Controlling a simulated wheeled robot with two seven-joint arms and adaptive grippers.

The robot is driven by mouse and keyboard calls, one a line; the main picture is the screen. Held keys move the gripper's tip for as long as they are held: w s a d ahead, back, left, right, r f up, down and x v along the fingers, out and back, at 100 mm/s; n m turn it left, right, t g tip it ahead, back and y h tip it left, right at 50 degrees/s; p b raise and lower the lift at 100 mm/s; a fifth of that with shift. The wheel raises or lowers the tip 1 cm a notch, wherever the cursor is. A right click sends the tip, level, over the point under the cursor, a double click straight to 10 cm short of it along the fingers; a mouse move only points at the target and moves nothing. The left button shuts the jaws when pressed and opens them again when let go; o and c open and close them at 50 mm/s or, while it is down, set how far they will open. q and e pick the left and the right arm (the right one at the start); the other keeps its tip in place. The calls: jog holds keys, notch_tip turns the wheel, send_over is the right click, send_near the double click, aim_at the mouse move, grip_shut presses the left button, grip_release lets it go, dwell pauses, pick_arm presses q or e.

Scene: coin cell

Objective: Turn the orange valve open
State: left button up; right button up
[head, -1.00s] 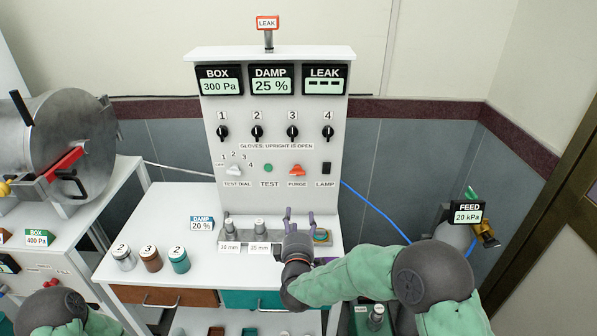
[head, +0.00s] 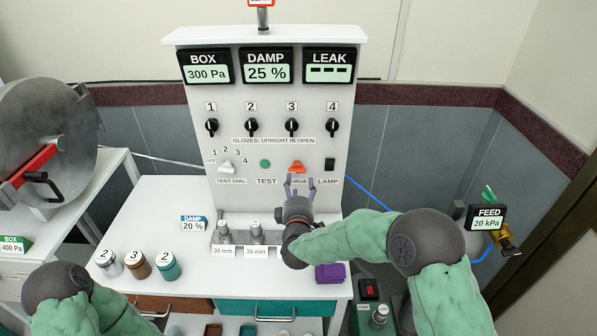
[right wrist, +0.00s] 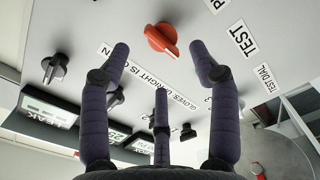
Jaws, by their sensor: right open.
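The orange valve (head: 297,167) is the knob above the PURGE label on the white upright panel (head: 333,200). My right gripper (head: 299,181) is open and empty just below it in the head view, with its fingers partly covering the label. In the right wrist view, the orange valve (right wrist: 162,39) lies ahead between and beyond the spread fingertips of my right gripper (right wrist: 159,58). The fingers look apart from the knob, and its pointed handle is tilted in that view. Only my left arm shows, at the lower left; its gripper is out of view.
Black glove knobs (head: 251,127) sit above the valve, with a green TEST button (head: 265,163) and a black LAMP switch (head: 330,164) beside it. Metal posts (head: 254,230), labelled jars (head: 138,264) and a purple cloth (head: 330,272) are on the counter below.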

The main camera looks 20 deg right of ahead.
aim_at(298, 169)
jog(key=b+x, duration=0.1)
jog(key=x, duration=0.6)
jog(key=shift+w+d+f, duration=0.1)
jog(key=shift+w, duration=0.1)
